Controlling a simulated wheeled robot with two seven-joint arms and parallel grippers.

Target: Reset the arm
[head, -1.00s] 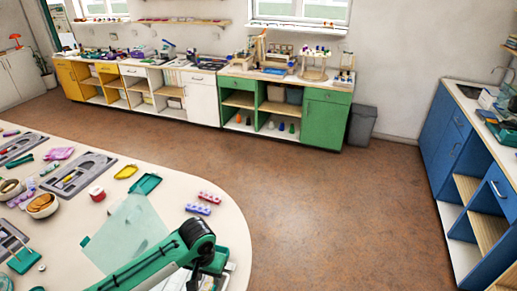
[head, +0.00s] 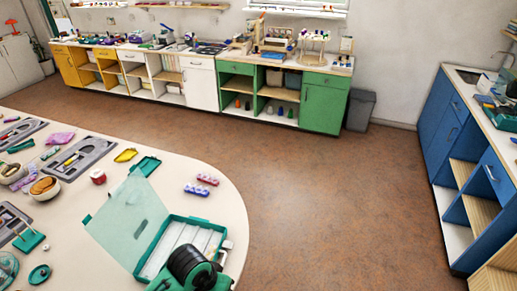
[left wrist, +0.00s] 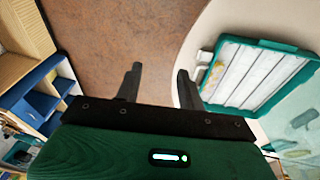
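My left gripper (left wrist: 158,82) shows in the left wrist view with its two dark fingers apart and nothing between them. Past the fingers are the brown floor and the edge of the pale table. In the head view, a black and green part of my arm is low in the picture, in front of the open teal case (head: 215,222); the fingers cannot be made out there. The case has white compartments and a raised clear lid, and it also shows right of the gripper in the left wrist view (left wrist: 284,45). My right gripper is not in view.
The pale table (head: 225,190) holds grey trays (head: 78,160), a bowl (head: 43,188), a red jar (head: 98,177) and small bead strips (head: 196,190). A blue cabinet (head: 452,130) stands at the right. The brown floor (head: 330,200) between is clear.

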